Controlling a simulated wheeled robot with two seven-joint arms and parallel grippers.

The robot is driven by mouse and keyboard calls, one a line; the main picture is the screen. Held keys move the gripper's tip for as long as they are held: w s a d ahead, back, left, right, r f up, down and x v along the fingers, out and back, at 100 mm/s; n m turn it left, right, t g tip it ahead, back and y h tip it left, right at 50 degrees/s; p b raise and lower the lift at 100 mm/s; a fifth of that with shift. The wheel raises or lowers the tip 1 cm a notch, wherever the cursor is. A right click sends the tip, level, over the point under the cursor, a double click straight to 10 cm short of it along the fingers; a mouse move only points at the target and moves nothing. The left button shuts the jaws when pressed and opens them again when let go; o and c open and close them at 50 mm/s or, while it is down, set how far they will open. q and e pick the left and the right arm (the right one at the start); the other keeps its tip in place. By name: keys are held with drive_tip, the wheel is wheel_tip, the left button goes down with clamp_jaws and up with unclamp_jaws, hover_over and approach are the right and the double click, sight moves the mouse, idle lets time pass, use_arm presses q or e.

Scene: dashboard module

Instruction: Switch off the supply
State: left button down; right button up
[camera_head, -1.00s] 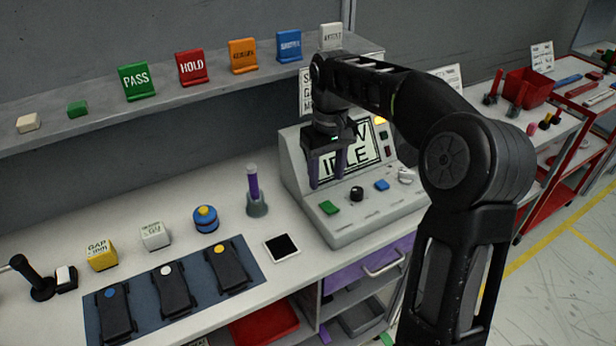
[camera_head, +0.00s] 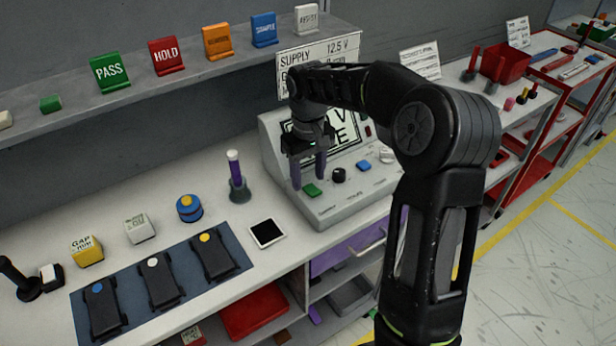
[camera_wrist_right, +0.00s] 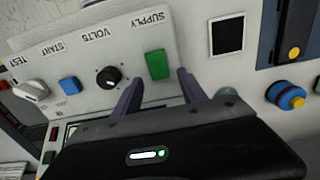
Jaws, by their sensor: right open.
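The supply switch is a green rocker or button (camera_head: 311,190) at the left of the grey console's sloped panel (camera_head: 350,200). In the wrist view the green switch (camera_wrist_right: 157,65) sits beside the printed word SUPPLY. My right gripper (camera_head: 308,178) is open and empty, with its two purple fingers pointing down just behind the green switch. In the wrist view the right fingertips (camera_wrist_right: 161,75) lie either side of the switch's near end. I cannot tell whether they touch it. My left gripper is not in view.
A black knob (camera_wrist_right: 108,77), a blue button (camera_wrist_right: 69,85) and a white test knob (camera_wrist_right: 31,90) share the panel. The console screen is partly hidden by my arm. A sign (camera_head: 318,55) above reads SUPPLY 12.5 V. A black-faced tile (camera_head: 267,234) lies left of the console.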

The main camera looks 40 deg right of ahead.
drive_tip(key=shift+f, duration=0.75)
clamp_jaws()
